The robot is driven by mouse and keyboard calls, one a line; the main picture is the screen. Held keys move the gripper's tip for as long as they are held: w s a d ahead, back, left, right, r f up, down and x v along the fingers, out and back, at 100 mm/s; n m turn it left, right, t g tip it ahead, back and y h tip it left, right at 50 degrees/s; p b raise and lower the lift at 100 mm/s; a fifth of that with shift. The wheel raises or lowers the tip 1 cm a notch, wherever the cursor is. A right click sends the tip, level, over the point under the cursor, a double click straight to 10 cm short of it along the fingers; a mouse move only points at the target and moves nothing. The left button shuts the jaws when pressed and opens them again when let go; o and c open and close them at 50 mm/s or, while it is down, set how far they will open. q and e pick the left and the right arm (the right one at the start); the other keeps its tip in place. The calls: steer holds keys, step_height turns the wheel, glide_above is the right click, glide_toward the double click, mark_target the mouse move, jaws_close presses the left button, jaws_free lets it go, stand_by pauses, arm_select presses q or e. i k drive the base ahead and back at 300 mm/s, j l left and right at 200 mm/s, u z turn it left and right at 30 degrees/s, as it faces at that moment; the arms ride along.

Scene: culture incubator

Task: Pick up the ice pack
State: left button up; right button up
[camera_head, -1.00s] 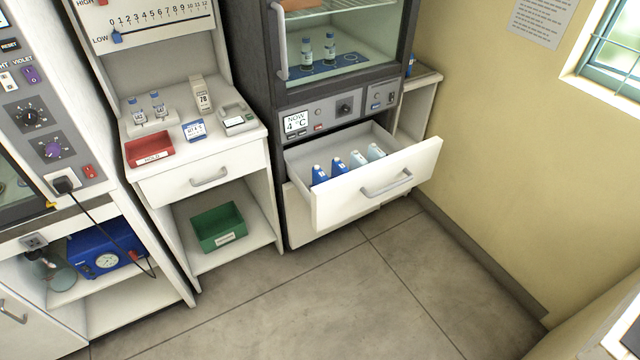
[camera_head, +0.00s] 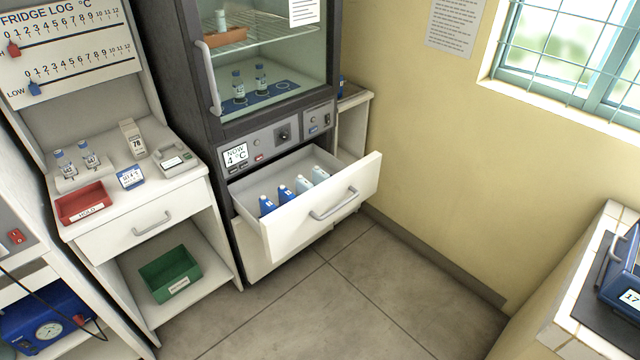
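Several ice packs stand upright in the open drawer (camera_head: 327,214) under the glass-door fridge. Two are blue, a left one (camera_head: 266,206) and one beside it (camera_head: 285,194). Two are pale whitish-blue, one (camera_head: 302,184) and another at the right (camera_head: 319,175). Their lower parts are hidden by the drawer front. Neither of my grippers is in view.
The fridge (camera_head: 265,70) holds small bottles, and its display reads 4 °C. A white bench (camera_head: 150,215) at left carries a red tray (camera_head: 83,203), with a green bin (camera_head: 170,272) below. A tiled counter (camera_head: 570,290) stands at right. The floor (camera_head: 350,300) before the drawer is clear.

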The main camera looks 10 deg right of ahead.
mark_target(319, 175)
steer(key=i+l+u, duration=0.25)
steer(key=i+l, duration=0.15)
steer(key=l, duration=0.2)
steer(key=i+l+u, duration=0.2)
steer(key=i+l, duration=0.15)
steer(key=l, duration=0.3)
steer(key=i+l+u, duration=0.25)
steer(key=l, duration=0.45)
steer(key=i+l+u, duration=0.1)
steer(key=l, duration=0.25)
steer(key=i+l+u, duration=0.15)
steer(key=l, duration=0.25)
steer(key=i, duration=0.1)
